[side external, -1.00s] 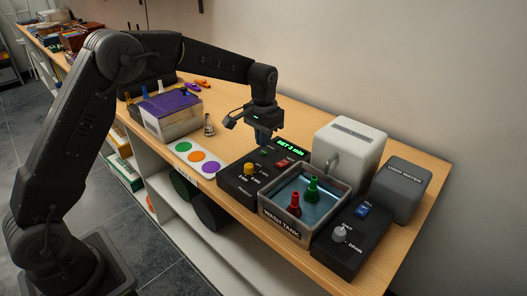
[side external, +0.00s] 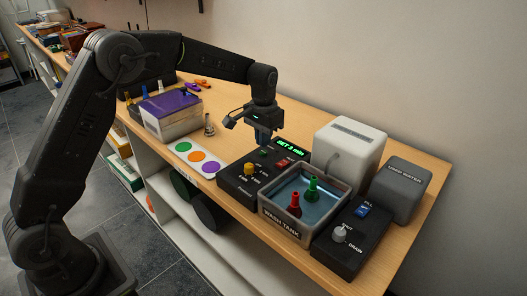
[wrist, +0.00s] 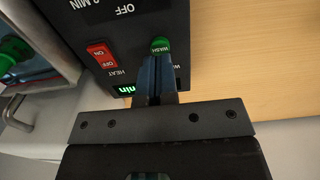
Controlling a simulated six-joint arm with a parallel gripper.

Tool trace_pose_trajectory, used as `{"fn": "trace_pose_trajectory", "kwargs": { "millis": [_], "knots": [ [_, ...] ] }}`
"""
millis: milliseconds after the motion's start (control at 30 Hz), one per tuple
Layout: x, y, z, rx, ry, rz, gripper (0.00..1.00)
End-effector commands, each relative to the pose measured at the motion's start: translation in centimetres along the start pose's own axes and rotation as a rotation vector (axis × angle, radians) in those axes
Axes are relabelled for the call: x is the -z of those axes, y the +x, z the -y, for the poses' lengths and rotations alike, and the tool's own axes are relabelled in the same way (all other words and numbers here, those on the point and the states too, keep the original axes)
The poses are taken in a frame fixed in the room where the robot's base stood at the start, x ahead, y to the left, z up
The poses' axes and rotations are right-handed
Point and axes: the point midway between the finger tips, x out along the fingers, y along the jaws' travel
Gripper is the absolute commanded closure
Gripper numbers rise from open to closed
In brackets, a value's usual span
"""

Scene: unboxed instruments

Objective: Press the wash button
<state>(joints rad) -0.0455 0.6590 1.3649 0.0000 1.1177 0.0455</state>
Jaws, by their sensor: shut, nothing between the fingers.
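The green wash button (wrist: 160,46) sits on the black control box (side external: 240,186), beside the red heat switch (wrist: 102,55). In the side view the button (side external: 264,151) is a small green spot just below my gripper. My gripper (side external: 263,141) points down over the back of the box, fingers shut and empty. In the wrist view its fingertips (wrist: 158,62) are at the near edge of the button and hide part of it. I cannot tell whether they touch it. The green display (side external: 291,147) reads "SET 3 min".
The wash tank (side external: 267,221) holds water with a red piece (side external: 294,205) and a green piece (side external: 312,190). A fill and drain box (side external: 350,238), a white container (side external: 347,150) and a grey used-water container (side external: 400,190) stand right. A purple-topped box (side external: 170,115) stands left.

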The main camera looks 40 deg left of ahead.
Motion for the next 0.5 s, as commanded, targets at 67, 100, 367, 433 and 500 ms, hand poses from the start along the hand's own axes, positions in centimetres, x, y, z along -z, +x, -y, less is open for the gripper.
{"fn": "trace_pose_trajectory", "kwargs": {
  "millis": [67, 100, 367, 433, 500],
  "knots": [
    [0.0, 0.0, 0.0, 0.0, 0.0, 0.0, 1.0],
    [0.0, 0.01, 0.0, 0.0, 0.0, 0.0, 1.0],
    [-0.01, 0.42, 0.0, 0.0, 0.0, 0.001, 1.0],
    [0.0, 0.55, 0.0, 0.0, 0.0, 0.001, 1.0],
    [0.0, 0.68, 0.0, 0.0, 0.0, 0.0, 1.0]
  ]
}}
